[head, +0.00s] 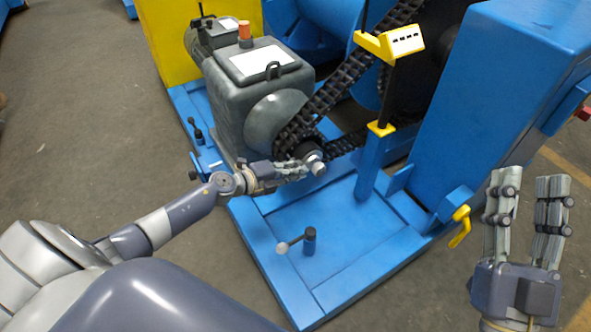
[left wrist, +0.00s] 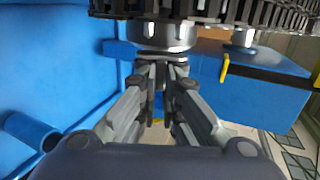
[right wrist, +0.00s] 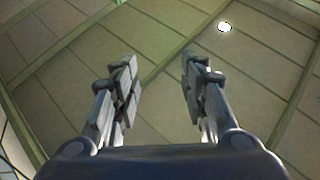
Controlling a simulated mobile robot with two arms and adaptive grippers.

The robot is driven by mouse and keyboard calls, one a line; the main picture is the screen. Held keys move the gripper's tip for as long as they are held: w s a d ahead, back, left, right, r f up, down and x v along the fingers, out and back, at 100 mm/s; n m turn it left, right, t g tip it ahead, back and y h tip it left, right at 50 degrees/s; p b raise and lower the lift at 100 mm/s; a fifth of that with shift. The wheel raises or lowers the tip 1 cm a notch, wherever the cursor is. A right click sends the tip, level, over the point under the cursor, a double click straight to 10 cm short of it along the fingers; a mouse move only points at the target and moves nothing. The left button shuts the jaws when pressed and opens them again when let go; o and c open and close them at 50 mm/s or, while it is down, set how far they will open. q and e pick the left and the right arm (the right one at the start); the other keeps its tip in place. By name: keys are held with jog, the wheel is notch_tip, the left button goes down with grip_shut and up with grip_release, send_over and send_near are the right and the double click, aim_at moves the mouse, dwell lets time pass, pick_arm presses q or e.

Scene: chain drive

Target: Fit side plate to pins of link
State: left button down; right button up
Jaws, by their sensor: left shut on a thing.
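A dark roller chain (head: 338,90) slopes down to a small sprocket at the grey motor's shaft. My left gripper (head: 306,167) is at this lower end of the chain. In the left wrist view, its fingers (left wrist: 161,62) close on a round silver metal part (left wrist: 160,36) just under the chain (left wrist: 215,10). I cannot tell a side plate or the link's pins apart at this size, and the fingers hide part of what they hold. My right gripper (head: 530,185) is open and empty, away from the chain at the right. Its parted fingers also show in the right wrist view (right wrist: 160,80).
The grey motor (head: 255,85) stands on a blue base frame (head: 325,240). A blue post (head: 370,165) with a yellow top and a large blue housing (head: 490,100) stand right of the chain. A short lever (head: 297,241) rises from the frame. Floor at left is clear.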

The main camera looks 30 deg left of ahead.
pick_arm(q)
jog(key=shift+w+a, duration=0.15)
jog(key=shift+a, duration=0.05)
jog(key=shift+w+a, duration=0.1)
jog(key=shift+a, duration=0.2)
pick_arm(e)
jog(key=shift+s+d+r+t+y, duration=0.1)
jog(key=shift+s+r+t+y, duration=0.1)
jog(key=shift+s+r+t, duration=0.3)
jog(key=shift+s+r+t+y, duration=0.2)
jog(key=shift+s+r, duration=0.05)
jog(key=shift+r, duration=0.3)
pick_arm(q)
jog(key=shift+w+b, duration=0.1)
jog(key=shift+b, duration=0.2)
pick_arm(e)
jog(key=shift+s+r, duration=0.1)
jog(key=shift+s, duration=0.05)
pick_arm(q)
jog(key=shift+w+a, duration=0.15)
jog(key=shift+a, duration=0.25)
jog(key=c, duration=1.7)
grip_release()
jog(key=shift+r, duration=0.1)
pick_arm(e)
jog(key=shift+s+d+r+t, duration=0.1)
jog(key=shift+s+r+t, duration=0.35)
jog(key=shift+s+t, duration=0.2)
pick_arm(q)
jog(key=shift+a, duration=0.1)
